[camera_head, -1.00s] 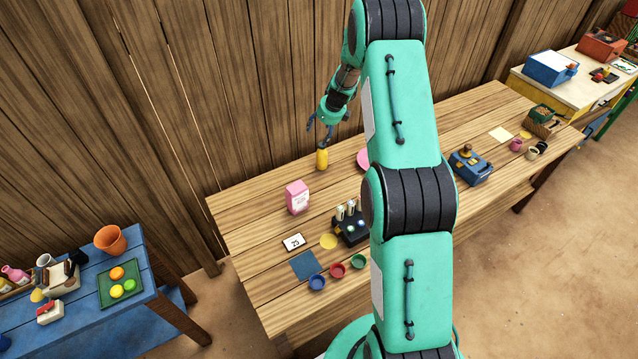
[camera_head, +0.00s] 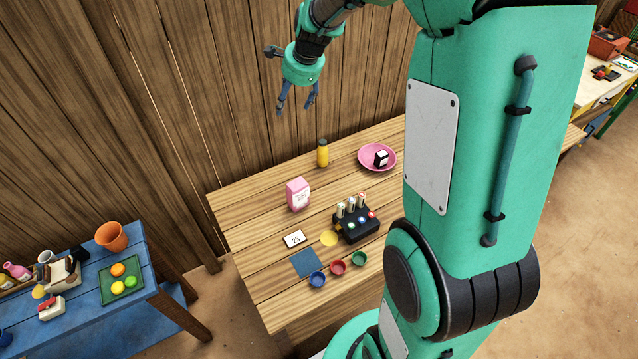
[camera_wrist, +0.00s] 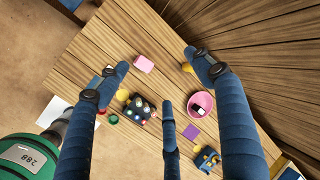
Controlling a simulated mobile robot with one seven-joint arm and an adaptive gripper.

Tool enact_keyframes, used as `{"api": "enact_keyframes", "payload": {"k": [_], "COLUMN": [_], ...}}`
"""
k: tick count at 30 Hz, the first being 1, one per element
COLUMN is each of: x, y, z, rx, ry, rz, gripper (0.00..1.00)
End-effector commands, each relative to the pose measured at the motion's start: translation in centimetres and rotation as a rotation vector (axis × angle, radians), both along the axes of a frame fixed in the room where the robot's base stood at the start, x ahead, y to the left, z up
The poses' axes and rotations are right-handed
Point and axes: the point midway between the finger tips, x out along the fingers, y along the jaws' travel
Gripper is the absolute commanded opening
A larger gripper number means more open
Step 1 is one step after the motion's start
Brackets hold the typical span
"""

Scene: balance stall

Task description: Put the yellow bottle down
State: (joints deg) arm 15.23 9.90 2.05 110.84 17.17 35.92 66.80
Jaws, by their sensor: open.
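The yellow bottle (camera_head: 322,155) stands upright on the wooden table (camera_head: 262,190), near its back edge by the plank wall. It has a dark cap. My gripper (camera_head: 297,108) is open and empty, up above the table, to the upper left of the bottle and apart from it. In the wrist view, my gripper's fingers (camera_wrist: 160,85) are spread wide, with the table far below. The bottle shows there as a small yellow shape (camera_wrist: 187,67) beside one finger, which may hide part of it.
A pink carton (camera_head: 298,195) stands left of the bottle, and a pink plate (camera_head: 366,165) with a black-and-white block lies to the right. Bare wood surrounds the bottle.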

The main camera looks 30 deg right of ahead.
Motion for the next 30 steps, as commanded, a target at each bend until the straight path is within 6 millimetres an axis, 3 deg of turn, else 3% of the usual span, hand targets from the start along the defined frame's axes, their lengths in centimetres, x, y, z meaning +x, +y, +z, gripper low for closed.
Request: {"api": "enact_keyframes", "payload": {"k": [6,15,22,30], "x": [-5.3,-13.1,-19.3,-26.7], "y": [3.6,7.7,10.1,12.2], "z": [4.4,8.6,10.6,11.7], "rx": [-0.103,-0.25,-0.367,-0.506], "ry": [-0.025,-0.053,-0.073,-0.093], "rz": [0.22,0.518,0.741,0.996], "gripper": [0.67,0.67,0.67,0.67]}}
